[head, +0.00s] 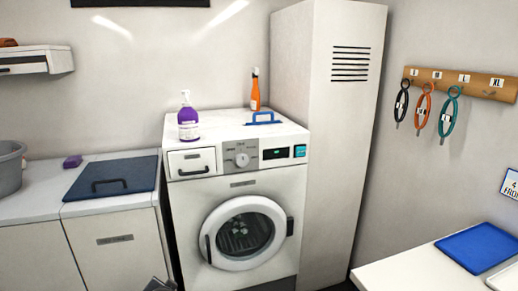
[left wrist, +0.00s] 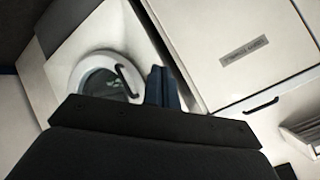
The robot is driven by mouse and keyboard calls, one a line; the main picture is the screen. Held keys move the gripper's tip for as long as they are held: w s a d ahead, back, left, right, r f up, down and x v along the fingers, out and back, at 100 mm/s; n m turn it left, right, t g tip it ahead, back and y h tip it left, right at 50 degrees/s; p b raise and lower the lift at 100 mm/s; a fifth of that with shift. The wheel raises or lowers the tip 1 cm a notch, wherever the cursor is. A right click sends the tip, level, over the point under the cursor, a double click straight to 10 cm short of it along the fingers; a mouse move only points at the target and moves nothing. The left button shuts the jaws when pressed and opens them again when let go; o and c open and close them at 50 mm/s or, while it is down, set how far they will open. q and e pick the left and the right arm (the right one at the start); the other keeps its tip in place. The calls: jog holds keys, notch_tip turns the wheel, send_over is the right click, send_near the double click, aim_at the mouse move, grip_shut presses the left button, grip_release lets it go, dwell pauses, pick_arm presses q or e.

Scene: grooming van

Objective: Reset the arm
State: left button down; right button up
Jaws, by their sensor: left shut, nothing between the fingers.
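My left gripper (head: 160,284) shows only as a small dark tip at the bottom edge of the head view, in front of the gap between the counter and the washing machine (head: 275,212). In the left wrist view its fingers (left wrist: 163,88) are together with nothing between them, and the wide dark gripper body fills the lower part. Beyond the fingers are the washer's round door (left wrist: 104,78) and a white cabinet front with a label plate (left wrist: 243,48). The gripper touches nothing that I can see. My right gripper is in neither view.
A dark blue lid (head: 130,173) lies on the left counter. A tall locker (head: 335,200) stands right. A blue mat (head: 480,247) lies on the right table.

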pick_arm(q)
jog(key=s+d+f+n+g+h+p, duration=0.1)
jog(key=s+d, duration=0.4)
jog(key=s, duration=0.8)
jog(key=s+d+f+n+g+h+p, duration=0.1)
jog(key=s+d+f+g+h+p, duration=0.1)
jog(key=s, duration=1.1)
jog(key=s+d+f+n+g+h+p, duration=0.1)
jog(key=s+d+f+g+h+p, duration=0.1)
jog(key=s+d, duration=0.7)
jog(key=shift+s+f+g+h+p, duration=0.15)
jog(key=shift+s+g+h+p, duration=0.35)
jog(key=shift+s+g, duration=1.3)
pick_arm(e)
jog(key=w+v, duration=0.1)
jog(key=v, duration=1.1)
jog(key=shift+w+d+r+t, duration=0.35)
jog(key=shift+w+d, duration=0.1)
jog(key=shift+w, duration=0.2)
pick_arm(q)
jog(key=shift+s+t, duration=0.4)
jog(key=shift+s, duration=0.05)
